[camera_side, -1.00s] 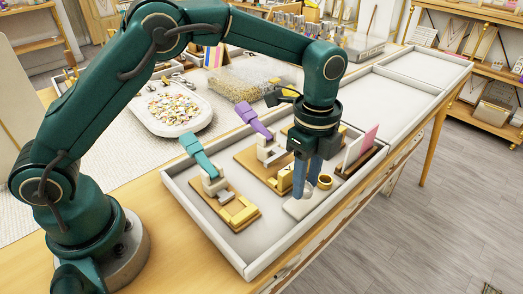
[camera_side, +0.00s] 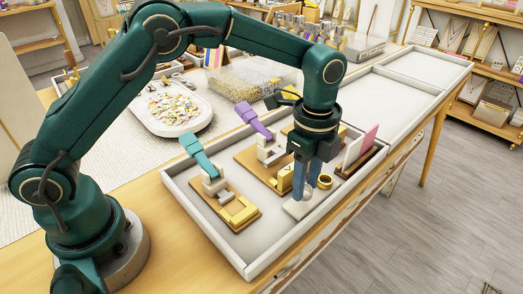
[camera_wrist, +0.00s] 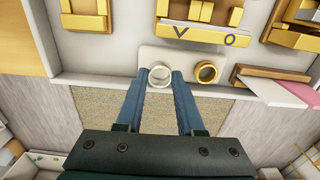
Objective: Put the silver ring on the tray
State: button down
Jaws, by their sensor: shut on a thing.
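The silver ring (camera_wrist: 160,76) stands between my fingertips at the near edge of a small pale plate (camera_wrist: 222,59) in the wrist view. My gripper (camera_wrist: 161,74) points down and is shut on the ring, with a blue finger on each side. In the side view my gripper (camera_side: 303,190) is low over the same plate (camera_side: 298,209), and the ring is hidden there. A white oval tray (camera_side: 172,131) holding many small coloured pieces lies at the back left.
A gold ring (camera_wrist: 206,72) stands close to the right of my fingers. Stamping presses with teal (camera_side: 197,152) and purple (camera_side: 253,120) handles stand left of my gripper. A holder with pink and white cards (camera_side: 360,146) is on the right. A walled white bench section (camera_side: 176,180) surrounds them.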

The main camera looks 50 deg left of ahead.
jog(key=shift+f, duration=1.1)
dwell(1.6)
jog(key=shift+c, duration=2.2)
grip_release()
jog(key=shift+r, duration=2.6)
